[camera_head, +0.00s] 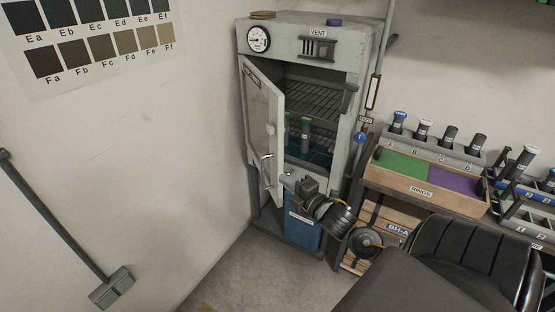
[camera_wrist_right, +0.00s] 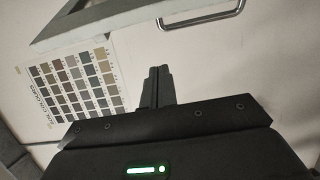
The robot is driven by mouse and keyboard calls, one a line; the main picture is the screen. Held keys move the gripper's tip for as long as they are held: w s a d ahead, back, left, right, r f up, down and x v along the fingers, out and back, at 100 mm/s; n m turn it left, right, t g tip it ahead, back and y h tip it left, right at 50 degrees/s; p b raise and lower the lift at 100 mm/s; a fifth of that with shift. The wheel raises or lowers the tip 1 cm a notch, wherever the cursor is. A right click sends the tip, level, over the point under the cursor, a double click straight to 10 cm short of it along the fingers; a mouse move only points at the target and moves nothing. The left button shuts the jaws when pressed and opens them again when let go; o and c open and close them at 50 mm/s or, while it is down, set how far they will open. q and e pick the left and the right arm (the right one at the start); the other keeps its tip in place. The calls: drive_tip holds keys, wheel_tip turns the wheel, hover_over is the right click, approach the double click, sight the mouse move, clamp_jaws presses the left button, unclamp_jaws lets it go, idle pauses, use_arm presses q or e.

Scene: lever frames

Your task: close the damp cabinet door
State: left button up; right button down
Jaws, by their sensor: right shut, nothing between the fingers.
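The damp cabinet (camera_head: 347,61) is a pale grey steel box with a round gauge and a vent on its top front. Its door (camera_head: 261,112) has a window and stands open, swung out to the left. Wire shelves and dark bottles show inside. The door handle (camera_head: 266,164) is a metal bar low on the door; a metal handle (camera_wrist_right: 205,17) also shows in the right wrist view. My right gripper (camera_head: 285,177) is shut and empty, just right of the door's lower free edge. Its closed fingers (camera_wrist_right: 159,73) point toward the pale door frame (camera_wrist_right: 125,14). Contact cannot be told.
A blue bin (camera_head: 302,232) stands below the cabinet. A black chair (camera_head: 465,262) is at the lower right. Floor left of the cabinet is clear.

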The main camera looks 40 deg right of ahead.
sight(278, 163)
drive_tip(key=w+d+p, duration=0.1)
drive_tip(key=w, duration=0.2)
drive_tip(key=w+d+p, duration=0.1)
drive_tip(key=w+p, duration=0.1)
drive_tip(key=w, duration=0.1)
drive_tip(key=w+d+p, duration=0.1)
drive_tip(key=w, duration=0.1)
drive_tip(key=shift+w+d+r+p, duration=0.15)
drive_tip(key=shift+w+r+p, duration=0.05)
drive_tip(key=shift+w+p, duration=0.2)
drive_tip(key=shift+s+d, duration=0.15)
drive_tip(key=shift+d, duration=0.15)
drive_tip(key=shift+f, duration=0.1)
drive_tip(key=shift+d, duration=0.1)
